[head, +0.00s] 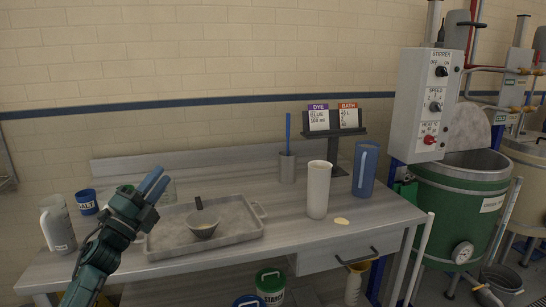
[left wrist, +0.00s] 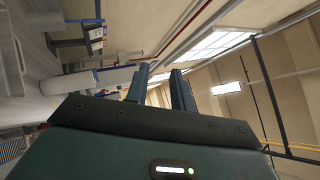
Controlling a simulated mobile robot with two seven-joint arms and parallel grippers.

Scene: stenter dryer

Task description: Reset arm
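My left arm comes in from the lower left in the head view. Its left gripper (head: 156,184) is raised in front of the bench's left part, fingers pointing up and to the right. In the left wrist view the two fingers (left wrist: 160,88) stand apart with nothing between them. The gripper overlaps the left edge of the grey tray (head: 160,244) in the picture; I see no contact. My right gripper is not in view.
The bench (head: 300,235) holds a small pan (head: 203,225) in the tray, a white cylinder (head: 318,190), a blue jug (head: 365,170), a blue salt tub (head: 87,202) and a grey jug (head: 57,225). A green vat (head: 455,215) stands at right.

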